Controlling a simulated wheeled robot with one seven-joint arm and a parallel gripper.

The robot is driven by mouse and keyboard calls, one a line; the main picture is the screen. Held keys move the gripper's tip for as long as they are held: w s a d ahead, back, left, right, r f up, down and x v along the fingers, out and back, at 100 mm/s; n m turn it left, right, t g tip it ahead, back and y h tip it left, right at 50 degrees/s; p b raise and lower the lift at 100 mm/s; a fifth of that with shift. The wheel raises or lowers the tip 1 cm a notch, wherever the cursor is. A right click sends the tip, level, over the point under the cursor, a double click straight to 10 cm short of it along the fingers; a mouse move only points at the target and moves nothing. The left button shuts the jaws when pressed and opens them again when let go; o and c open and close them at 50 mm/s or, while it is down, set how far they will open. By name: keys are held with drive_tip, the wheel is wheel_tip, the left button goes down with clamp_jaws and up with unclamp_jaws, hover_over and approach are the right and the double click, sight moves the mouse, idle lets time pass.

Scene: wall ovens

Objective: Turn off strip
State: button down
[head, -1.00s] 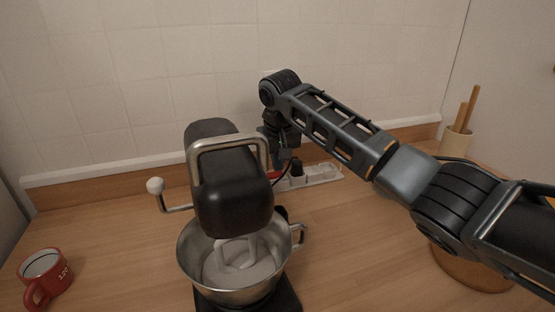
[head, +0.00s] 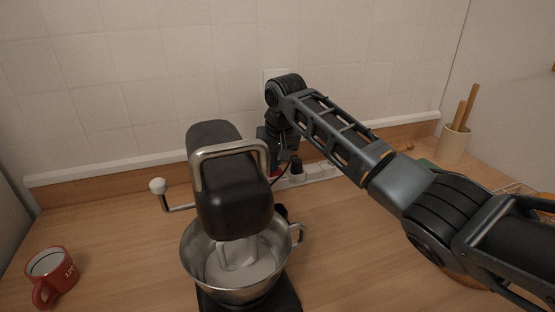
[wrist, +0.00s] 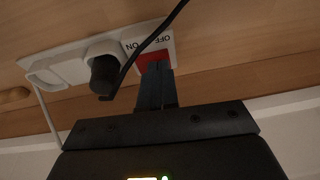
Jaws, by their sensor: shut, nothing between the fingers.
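The white power strip (head: 318,171) lies on the counter by the back wall, behind the stand mixer. In the wrist view the strip (wrist: 75,67) shows a red switch (wrist: 160,54) at its right end, beside OFF and ON lettering. A black plug (wrist: 103,74) sits in the socket beside the switch. My gripper (wrist: 154,72) is shut and empty, with its fingertips over the lower part of the red switch. They cover part of it, and I cannot tell whether they press it. In the head view the fingertips are hidden or too dark to make out.
A stand mixer (head: 230,190) with a steel bowl (head: 197,262) stands in front of the strip, close to my arm. A red mug (head: 52,276) is at the left. A utensil crock (head: 453,146) stands at the back right. The counter's left middle is clear.

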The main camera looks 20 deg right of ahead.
drive_tip(key=shift+r, duration=0.1)
wheel_tip(320, 180, up, 4)
drive_tip(key=p, duration=0.3)
drive_tip(key=shift+p, duration=0.4)
drive_tip(key=b+v, duration=0.1)
drive_tip(key=v, duration=0.8)
drive_tip(key=shift+d+r+b, duration=0.4)
drive_tip(key=shift+s, duration=0.1)
drive_tip(key=b, duration=0.2)
drive_tip(key=shift+d+f+b, duration=0.1)
drive_tip(key=shift+f+b, duration=0.15)
drive_tip(key=shift+b, duration=0.15)
drive_tip(key=shift+s+r+b, duration=0.1)
drive_tip(key=shift+s+b, duration=0.05)
drive_tip(key=shift+b, duration=0.55)
drive_tip(key=shift+r, duration=0.2)
